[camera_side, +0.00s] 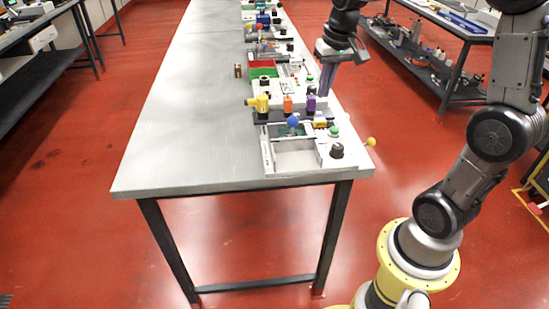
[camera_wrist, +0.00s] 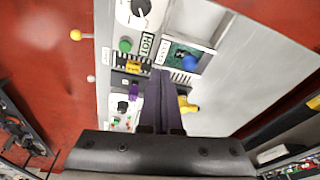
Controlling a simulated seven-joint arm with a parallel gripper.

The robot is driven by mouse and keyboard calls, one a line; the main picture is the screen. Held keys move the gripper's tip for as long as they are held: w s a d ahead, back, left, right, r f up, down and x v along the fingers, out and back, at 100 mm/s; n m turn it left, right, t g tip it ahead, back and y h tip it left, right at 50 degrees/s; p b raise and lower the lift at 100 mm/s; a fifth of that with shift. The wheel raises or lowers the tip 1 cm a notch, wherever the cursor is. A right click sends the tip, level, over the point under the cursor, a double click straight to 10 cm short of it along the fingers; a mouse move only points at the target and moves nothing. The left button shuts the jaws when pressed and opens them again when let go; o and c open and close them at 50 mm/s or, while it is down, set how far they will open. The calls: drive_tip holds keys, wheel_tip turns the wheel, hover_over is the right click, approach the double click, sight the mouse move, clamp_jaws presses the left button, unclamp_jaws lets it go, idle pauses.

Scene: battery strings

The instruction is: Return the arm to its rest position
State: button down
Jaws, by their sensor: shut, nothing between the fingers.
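My gripper (camera_side: 324,94) is shut and empty. It points down over the right side of the bench, close to a small purple block (camera_side: 311,103) on the device panel; I cannot tell whether they touch. In the wrist view my two grey-purple fingers (camera_wrist: 160,76) lie together over the panel and hide part of it. The panel (camera_side: 322,161) carries a blue ball knob (camera_side: 293,121), an orange block (camera_side: 288,103), a yellow part (camera_side: 262,103), a green button (camera_side: 334,131) and a black dial (camera_side: 337,151). The blue knob also shows in the wrist view (camera_wrist: 190,62).
A yellow ball on a lever (camera_side: 371,141) sticks out past the bench's right edge. Red and green bins (camera_side: 262,73) and more panels line the bench behind. The bench's left half (camera_side: 190,120) is bare. Shelves (camera_side: 440,70) stand at the right.

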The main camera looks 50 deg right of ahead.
drive_tip(key=s+a+r+n+t, duration=0.3)
drive_tip(key=s+a+r, duration=0.2)
drive_tip(key=s+a, duration=0.35)
drive_tip(key=s+a+f+n, duration=0.3)
drive_tip(key=s+a+f, duration=0.1)
drive_tip(key=s, duration=0.5)
drive_tip(key=shift+a+f+n+t+y, duration=0.2)
drive_tip(key=shift+a+n+t+y, duration=0.1)
drive_tip(key=shift+a+y, duration=0.15)
